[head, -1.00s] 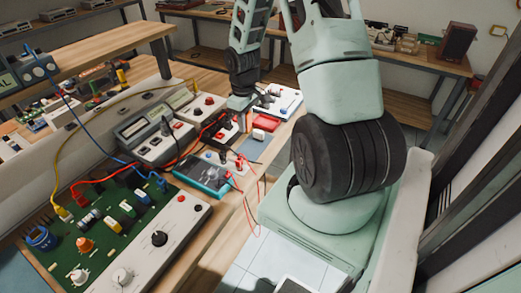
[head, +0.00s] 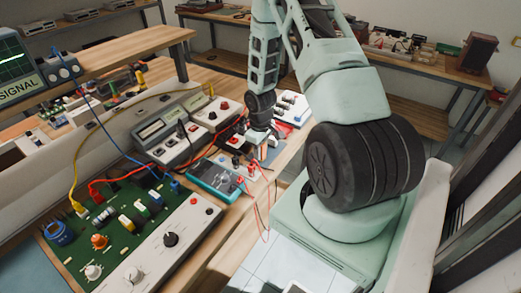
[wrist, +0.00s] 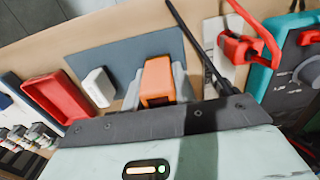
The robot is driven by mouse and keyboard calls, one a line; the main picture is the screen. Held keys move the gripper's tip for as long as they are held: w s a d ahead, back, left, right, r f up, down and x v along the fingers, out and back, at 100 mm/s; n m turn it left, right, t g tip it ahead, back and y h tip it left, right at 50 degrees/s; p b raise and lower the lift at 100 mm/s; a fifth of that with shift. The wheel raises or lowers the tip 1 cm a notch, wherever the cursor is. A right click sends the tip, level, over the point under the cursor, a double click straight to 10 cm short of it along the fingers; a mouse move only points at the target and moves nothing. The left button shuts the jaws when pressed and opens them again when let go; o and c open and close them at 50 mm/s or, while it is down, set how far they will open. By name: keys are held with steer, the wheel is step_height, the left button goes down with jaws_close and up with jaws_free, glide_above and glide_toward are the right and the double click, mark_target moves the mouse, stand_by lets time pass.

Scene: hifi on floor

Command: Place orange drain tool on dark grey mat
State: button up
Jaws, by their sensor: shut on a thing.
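An orange drain tool (wrist: 158,88) sits between the pale fingers of my gripper (wrist: 160,76) in the wrist view; only its orange block end shows. The dark grey mat (wrist: 112,58) lies on the wooden bench behind and beneath it. The tool appears over the mat's near part; whether it touches the mat cannot be told. In the head view my gripper (head: 262,140) is low over the bench, mostly hiding the mat (head: 273,151).
A small white block (wrist: 98,87) is at the mat's left side, with a red tray (wrist: 56,100) further left. A teal multimeter (wrist: 285,65) with red and black leads is close on the right. A green circuit board (head: 115,228) lies nearer the head camera.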

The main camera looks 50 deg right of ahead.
steer(key=shift+f, duration=0.1)
steer(key=shift+f, duration=0.1)
steer(key=o, duration=1)
steer(key=shift+c, duration=0.2)
